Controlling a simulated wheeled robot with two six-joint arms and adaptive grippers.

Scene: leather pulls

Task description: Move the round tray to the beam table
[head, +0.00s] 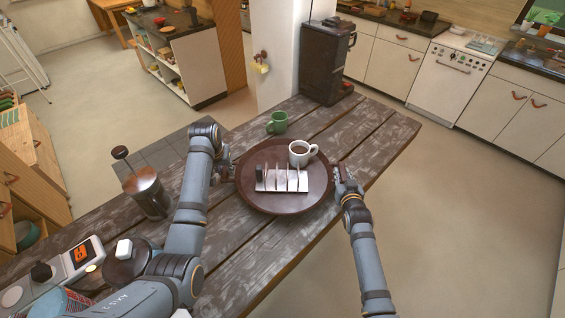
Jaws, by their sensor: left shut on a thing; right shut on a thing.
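The round tray (283,203) is dark brown and sits over the weathered plank table (228,244); I cannot tell whether it rests on the planks or is just above them. A white mug with dark drink (301,158) and a metal toast rack (283,182) stand on it, both upright. My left gripper (232,172) is at the tray's left edge, shut on it. My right gripper (338,174) is at the tray's right edge, shut on it. The fingertips are partly hidden by the grippers' own bodies. I cannot tell which table is the beam table.
A green mug (278,122) stands just behind the tray. A dark tall machine (326,62) stands at the table's far end, beside a white pillar (280,50). Open floor (440,220) lies to the right.

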